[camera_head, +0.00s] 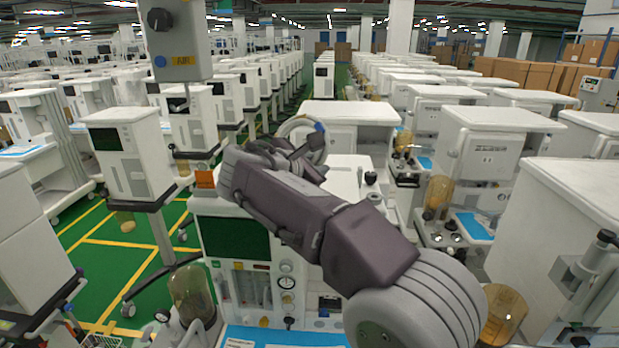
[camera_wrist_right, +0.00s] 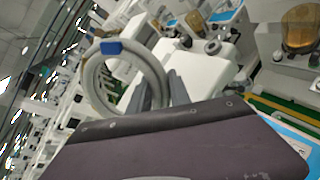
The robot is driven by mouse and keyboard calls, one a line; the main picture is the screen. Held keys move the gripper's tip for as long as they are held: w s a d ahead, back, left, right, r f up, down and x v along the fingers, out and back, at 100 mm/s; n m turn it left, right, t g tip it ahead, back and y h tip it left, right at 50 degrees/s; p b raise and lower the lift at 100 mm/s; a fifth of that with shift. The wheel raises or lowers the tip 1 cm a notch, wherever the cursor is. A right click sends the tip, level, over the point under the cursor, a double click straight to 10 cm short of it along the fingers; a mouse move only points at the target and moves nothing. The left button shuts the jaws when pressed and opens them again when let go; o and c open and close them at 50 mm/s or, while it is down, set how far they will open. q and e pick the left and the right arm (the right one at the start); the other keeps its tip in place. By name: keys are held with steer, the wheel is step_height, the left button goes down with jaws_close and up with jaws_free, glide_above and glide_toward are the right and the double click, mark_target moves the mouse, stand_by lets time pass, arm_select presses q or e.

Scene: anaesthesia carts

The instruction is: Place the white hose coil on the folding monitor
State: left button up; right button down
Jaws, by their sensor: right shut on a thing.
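The white hose coil (camera_head: 288,124) is a ring with a blue clip. My right gripper (camera_head: 307,147) is shut on its near side and holds it above the cart with the green screen. In the right wrist view the coil (camera_wrist_right: 88,80) stands tilted, its lower right side between the fingers (camera_wrist_right: 160,90). A boxy white monitor with a dark screen (camera_head: 108,139) stands on a pole at the left. I cannot tell whether this is the folding monitor. My left gripper is out of view.
The near cart's green screen (camera_head: 233,238) lies below my right arm. A white cabinet (camera_head: 350,112) stands just behind the coil. A hanging AIR box (camera_head: 178,38) is at the upper left. Carts crowd the right; green floor (camera_head: 110,245) is open at left.

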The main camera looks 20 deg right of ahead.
steer(key=shift+w+a+f, duration=0.15)
steer(key=shift+w+a, duration=0.2)
steer(key=shift+w, duration=0.15)
steer(key=shift+s+a, duration=0.15)
steer(key=shift+a, duration=0.4)
steer(key=shift+s+f, duration=0.1)
steer(key=shift+f, duration=0.15)
steer(key=f, duration=0.3)
steer(key=shift+w+d+f, duration=0.1)
steer(key=shift+w+d, duration=0.1)
steer(key=shift+d, duration=0.05)
steer(key=shift+w+d+f, duration=0.1)
steer(key=shift+w+f, duration=0.05)
steer(key=shift+f, duration=0.25)
steer(key=shift+a, duration=0.2)
steer(key=shift+s+f, duration=0.1)
steer(key=shift+s, duration=0.15)
steer(key=c, duration=1.2)
jaws_free()
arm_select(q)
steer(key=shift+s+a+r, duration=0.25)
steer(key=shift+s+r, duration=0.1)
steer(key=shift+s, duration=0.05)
arm_select(e)
steer(key=shift+w+d, duration=0.1)
